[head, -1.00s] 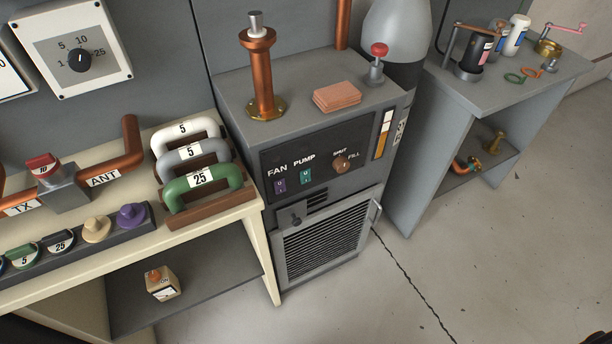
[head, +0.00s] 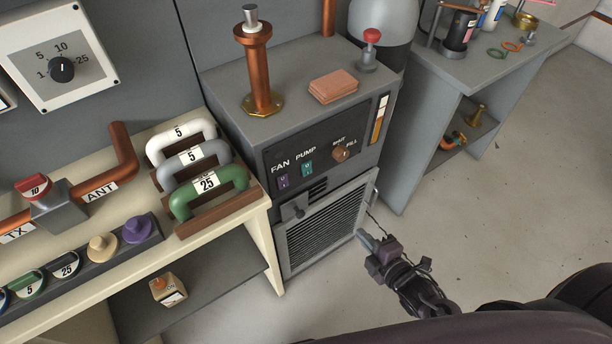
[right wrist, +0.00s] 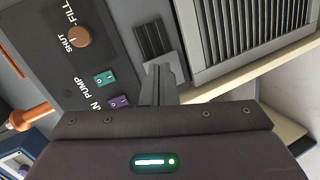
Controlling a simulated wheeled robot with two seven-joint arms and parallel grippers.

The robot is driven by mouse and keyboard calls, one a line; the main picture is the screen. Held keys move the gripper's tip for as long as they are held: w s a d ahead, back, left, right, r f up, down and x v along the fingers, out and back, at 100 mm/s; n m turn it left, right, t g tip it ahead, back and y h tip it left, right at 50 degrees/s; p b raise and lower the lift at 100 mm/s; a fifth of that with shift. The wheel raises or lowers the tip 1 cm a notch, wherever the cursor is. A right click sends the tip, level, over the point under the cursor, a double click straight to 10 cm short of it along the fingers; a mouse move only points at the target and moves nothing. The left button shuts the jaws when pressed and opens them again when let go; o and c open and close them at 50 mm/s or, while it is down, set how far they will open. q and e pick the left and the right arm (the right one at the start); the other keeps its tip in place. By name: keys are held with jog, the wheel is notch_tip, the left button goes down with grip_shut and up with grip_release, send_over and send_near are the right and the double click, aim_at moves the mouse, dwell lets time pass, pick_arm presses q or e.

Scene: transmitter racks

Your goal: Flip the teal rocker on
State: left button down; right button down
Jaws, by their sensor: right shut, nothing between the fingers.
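The teal rocker (head: 307,168) sits under the PUMP label on the dark front panel of the grey cabinet, between the purple FAN rocker (head: 283,181) and the copper SHUT/FILL knob (head: 340,153). In the right wrist view the teal rocker (right wrist: 104,79) shows sideways, left of my fingers. Which side of it is pressed I cannot tell. My right gripper (head: 364,236) is shut and empty, in front of the cabinet's louvred door, below and right of the rocker. Its fingers (right wrist: 160,75) also show in the right wrist view. My left gripper is not in view.
The louvred door (head: 325,225) is below the panel. A bench with green, grey and white handles (head: 208,190) stands to the left. A copper post (head: 258,75) and a pinkish stack (head: 333,87) are on the cabinet top. Floor (head: 500,220) is free at right.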

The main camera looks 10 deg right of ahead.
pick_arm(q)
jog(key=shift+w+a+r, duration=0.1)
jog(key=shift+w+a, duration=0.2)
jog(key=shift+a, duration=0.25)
pick_arm(e)
jog(key=w+a+r+n+t+y, duration=0.1)
jog(key=a+r+n, duration=0.2)
jog(key=r, duration=0.6)
jog(key=shift+w+a+r+t+y, duration=0.2)
jog(key=shift+a+r+t+y, duration=0.15)
jog(key=shift+a, duration=0.3)
jog(key=shift+f, duration=0.15)
jog(key=p, duration=0.2)
send_near(308, 174)
jog(key=x, duration=0.6)
jog(key=shift+w, duration=0.4)
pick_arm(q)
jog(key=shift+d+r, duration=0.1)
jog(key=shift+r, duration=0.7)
pick_arm(e)
jog(key=shift+a, duration=0.1)
